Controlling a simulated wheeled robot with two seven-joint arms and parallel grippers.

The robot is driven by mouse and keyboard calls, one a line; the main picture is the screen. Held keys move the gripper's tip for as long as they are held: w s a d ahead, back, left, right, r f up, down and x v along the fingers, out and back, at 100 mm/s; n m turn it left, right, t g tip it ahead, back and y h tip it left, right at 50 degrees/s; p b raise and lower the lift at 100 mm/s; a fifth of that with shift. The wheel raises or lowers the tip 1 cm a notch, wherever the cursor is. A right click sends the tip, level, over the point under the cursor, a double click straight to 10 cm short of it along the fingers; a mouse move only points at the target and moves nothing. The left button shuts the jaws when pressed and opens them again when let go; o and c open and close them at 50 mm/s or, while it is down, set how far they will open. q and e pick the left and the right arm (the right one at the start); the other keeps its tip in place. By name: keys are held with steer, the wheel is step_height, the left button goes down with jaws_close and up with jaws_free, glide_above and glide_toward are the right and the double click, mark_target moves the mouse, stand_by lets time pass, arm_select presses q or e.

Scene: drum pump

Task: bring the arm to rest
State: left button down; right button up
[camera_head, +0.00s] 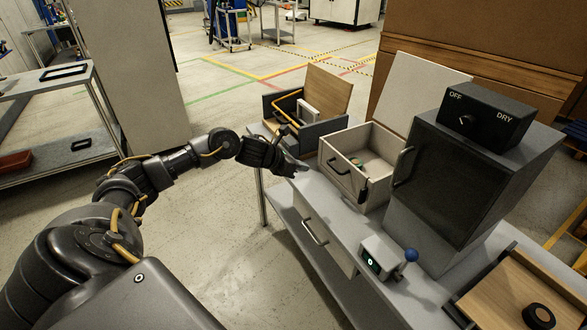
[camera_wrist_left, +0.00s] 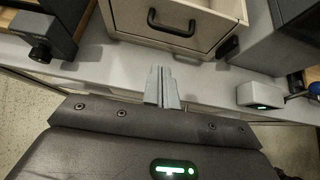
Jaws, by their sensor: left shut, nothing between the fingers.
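My left arm reaches in from the left in the head view. Its gripper (camera_head: 297,168) is at the near edge of the grey bench (camera_head: 330,200), beside the light box with a black handle (camera_head: 340,167). In the left wrist view the gripper fingers (camera_wrist_left: 162,82) are together with nothing between them. They point toward the front of the light box (camera_wrist_left: 180,30), a little short of it. I cannot tell whether they touch the bench top. My right gripper is out of view.
A dark cabinet (camera_head: 447,185) carries an OFF/DRY dial box (camera_head: 487,117). A small device with a blue knob (camera_head: 378,256) stands at the bench's front. A dark open box (camera_head: 311,130) is at the far end. A wooden tray (camera_head: 510,290) lies lower right. Floor left of the bench is clear.

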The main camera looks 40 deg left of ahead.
arm_select(q)
steer(key=v, duration=0.3)
steer(key=shift+s+a, duration=0.15)
steer(key=shift+s, duration=0.05)
